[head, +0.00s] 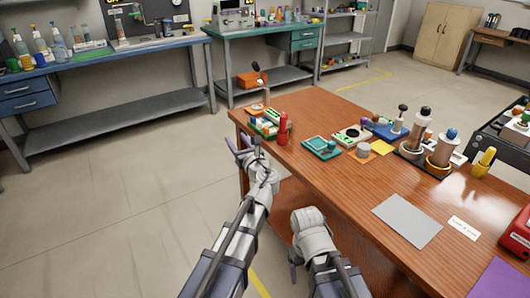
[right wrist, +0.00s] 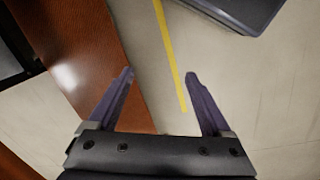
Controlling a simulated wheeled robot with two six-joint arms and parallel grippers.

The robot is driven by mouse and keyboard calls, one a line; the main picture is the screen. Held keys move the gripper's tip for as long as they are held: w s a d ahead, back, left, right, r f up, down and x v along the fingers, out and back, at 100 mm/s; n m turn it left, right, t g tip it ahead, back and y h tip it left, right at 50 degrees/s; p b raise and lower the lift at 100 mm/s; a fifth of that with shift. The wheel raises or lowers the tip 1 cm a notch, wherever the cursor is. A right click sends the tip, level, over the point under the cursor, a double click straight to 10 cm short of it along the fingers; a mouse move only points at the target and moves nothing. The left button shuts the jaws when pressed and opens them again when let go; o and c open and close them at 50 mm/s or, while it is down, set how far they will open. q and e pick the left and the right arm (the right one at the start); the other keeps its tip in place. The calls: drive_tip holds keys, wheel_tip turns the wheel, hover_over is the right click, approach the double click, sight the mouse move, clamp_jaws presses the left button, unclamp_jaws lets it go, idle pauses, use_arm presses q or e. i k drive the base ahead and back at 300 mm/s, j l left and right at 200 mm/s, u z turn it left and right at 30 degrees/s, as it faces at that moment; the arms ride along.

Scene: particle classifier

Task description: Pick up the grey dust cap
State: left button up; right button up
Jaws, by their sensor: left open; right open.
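A small grey cylindrical piece (head: 363,150), which looks like the grey dust cap, sits on an orange mat (head: 381,147) on the brown table. I cannot be certain that it is the cap. My left gripper (head: 243,146) is open and empty at the table's left edge, left of the red bottle and well apart from the grey piece. My right gripper is low in front of the table, mostly hidden behind its own wrist in the head view. The right wrist view shows its two purple fingers (right wrist: 158,77) spread, with nothing between them.
The brown table (head: 335,185) holds a red bottle (head: 283,128), a teal tray (head: 321,147), tall cylinders (head: 440,150), a yellow item (head: 484,163) and a grey sheet (head: 407,220). Its near left part is clear. Workbenches (head: 110,68) stand behind.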

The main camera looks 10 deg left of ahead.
sight(363, 149)
drive_tip(key=z, duration=1.2)
drive_tip(key=j+z, duration=0.4)
drive_tip(key=j, duration=0.8)
